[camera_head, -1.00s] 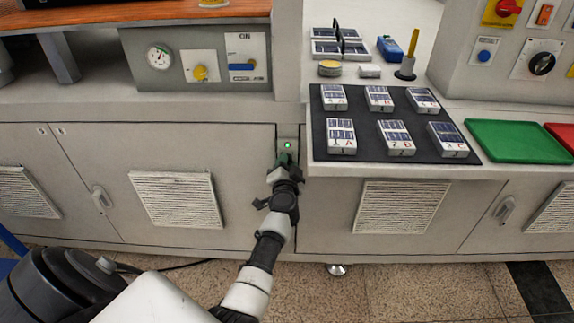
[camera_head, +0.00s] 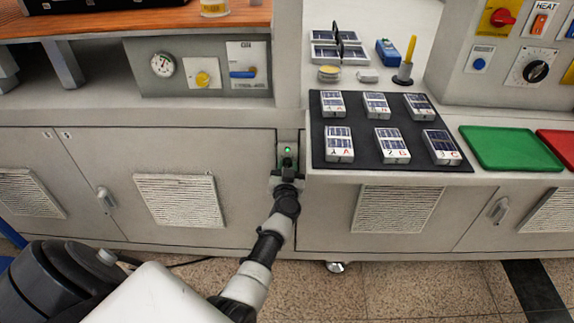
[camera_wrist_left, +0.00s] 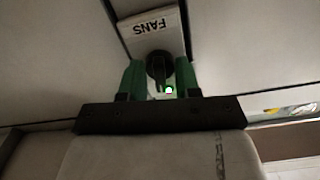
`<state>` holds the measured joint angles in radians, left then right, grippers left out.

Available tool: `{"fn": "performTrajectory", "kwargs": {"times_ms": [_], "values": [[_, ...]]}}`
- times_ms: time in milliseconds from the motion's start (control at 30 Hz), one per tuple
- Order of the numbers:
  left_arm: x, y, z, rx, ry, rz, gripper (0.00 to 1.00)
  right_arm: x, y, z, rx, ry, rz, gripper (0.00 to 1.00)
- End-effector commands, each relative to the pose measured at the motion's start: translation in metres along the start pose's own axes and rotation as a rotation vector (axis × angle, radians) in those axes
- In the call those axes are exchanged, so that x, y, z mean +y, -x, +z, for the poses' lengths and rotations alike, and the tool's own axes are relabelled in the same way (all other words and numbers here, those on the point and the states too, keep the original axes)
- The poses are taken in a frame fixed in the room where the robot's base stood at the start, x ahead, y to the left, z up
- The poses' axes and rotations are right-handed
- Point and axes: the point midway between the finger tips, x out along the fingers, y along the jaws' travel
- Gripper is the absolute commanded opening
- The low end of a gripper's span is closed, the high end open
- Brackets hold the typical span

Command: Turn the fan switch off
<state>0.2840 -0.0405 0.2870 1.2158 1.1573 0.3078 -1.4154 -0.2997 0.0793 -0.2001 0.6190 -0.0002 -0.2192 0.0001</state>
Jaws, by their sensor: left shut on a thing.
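The fan switch is a black knob (camera_wrist_left: 158,66) on a narrow pale plate marked FANS (camera_wrist_left: 152,24), upside down in the left wrist view. In the head view the switch plate (camera_head: 281,150) is on the cabinet front, left of the dark mat, with a lit green lamp (camera_head: 288,149). My left gripper (camera_wrist_left: 160,78) has its green fingers on either side of the knob, shut on it. In the head view the left gripper (camera_head: 288,171) is at the plate's lower part and partly hides it. The right gripper is out of view.
A dark mat (camera_head: 394,145) with several small panel blocks lies on the counter to the right, beside a green tray (camera_head: 510,147). A gauge panel (camera_head: 197,90) with a yellow knob stands left. Cabinet doors (camera_head: 240,200) surround the switch.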

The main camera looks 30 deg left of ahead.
Motion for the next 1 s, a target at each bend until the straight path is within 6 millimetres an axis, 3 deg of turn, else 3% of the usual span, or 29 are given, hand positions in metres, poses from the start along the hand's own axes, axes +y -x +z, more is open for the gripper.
{"fn": "performTrajectory", "kwargs": {"times_ms": [600, 1000], "values": [[0.0005, 0.0003, 0.0008, -0.002, 0.583, -0.001, 0.09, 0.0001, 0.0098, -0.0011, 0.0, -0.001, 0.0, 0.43], [0.0007, 0.0004, 0.0012, -0.002, 0.859, -0.001, 0.09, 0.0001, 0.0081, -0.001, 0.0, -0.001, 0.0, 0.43]]}}
